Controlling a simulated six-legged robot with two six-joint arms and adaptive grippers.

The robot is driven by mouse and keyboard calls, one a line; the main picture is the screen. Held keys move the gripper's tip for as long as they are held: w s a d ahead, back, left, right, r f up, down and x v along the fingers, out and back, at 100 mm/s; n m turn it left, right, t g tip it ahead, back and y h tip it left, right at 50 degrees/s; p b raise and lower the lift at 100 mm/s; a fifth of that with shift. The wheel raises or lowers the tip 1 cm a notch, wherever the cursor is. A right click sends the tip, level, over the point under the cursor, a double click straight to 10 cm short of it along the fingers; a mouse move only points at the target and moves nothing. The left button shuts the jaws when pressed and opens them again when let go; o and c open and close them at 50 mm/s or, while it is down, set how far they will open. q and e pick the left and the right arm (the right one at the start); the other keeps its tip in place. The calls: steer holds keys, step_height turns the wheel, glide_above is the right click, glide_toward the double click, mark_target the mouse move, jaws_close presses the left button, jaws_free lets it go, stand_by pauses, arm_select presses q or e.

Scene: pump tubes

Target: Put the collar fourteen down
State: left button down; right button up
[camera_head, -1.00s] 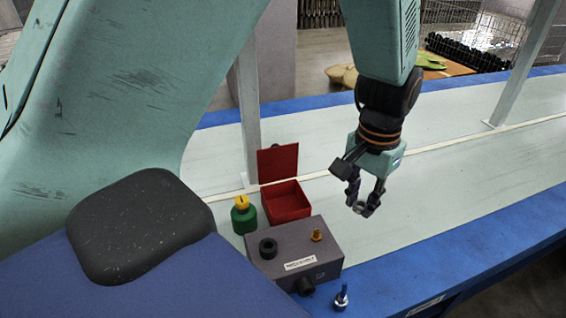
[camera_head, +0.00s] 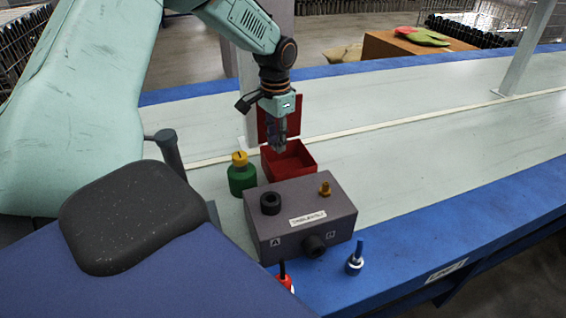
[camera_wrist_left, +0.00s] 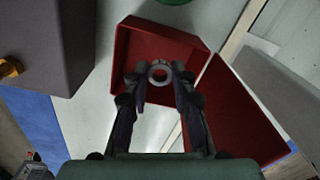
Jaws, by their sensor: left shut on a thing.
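The collar shows in the left wrist view as a small grey ring (camera_wrist_left: 159,73) between my left fingertips. My left gripper (camera_head: 279,149) is shut on it, pointing down. In the head view the gripper is over the open red box (camera_head: 306,171), and the collar is too small to make out there. In the wrist view the red box (camera_wrist_left: 196,45) lies beneath the fingers, its lid (camera_wrist_left: 240,112) swung open. My right gripper is in neither view.
A grey block (camera_head: 300,217) with a black ring and brass fitting stands in front of the box. A green bottle (camera_head: 241,178) with a yellow cap is left of the box. A blue-topped peg (camera_head: 355,260) stands on the blue edge. The table at right is clear.

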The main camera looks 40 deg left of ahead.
arm_select(q)
steer(key=f+b, duration=0.1)
steer(key=f, duration=0.4)
steer(key=shift+w+a+b, duration=0.1)
steer(key=shift+a+b, duration=0.1)
steer(key=shift+b, duration=0.2)
steer(key=shift+d+f+b, duration=0.1)
steer(key=shift+f+b, duration=0.25)
steer(key=shift+f, duration=0.2)
step_height(320, 180, down, 4)
steer(key=shift+r+b, duration=0.2)
steer(key=shift+b, duration=0.65)
steer(key=shift+r, duration=0.1)
steer(key=c, duration=1.2)
jaws_free()
steer(key=shift+f, duration=0.2)
steer(key=shift+o, duration=0.5)
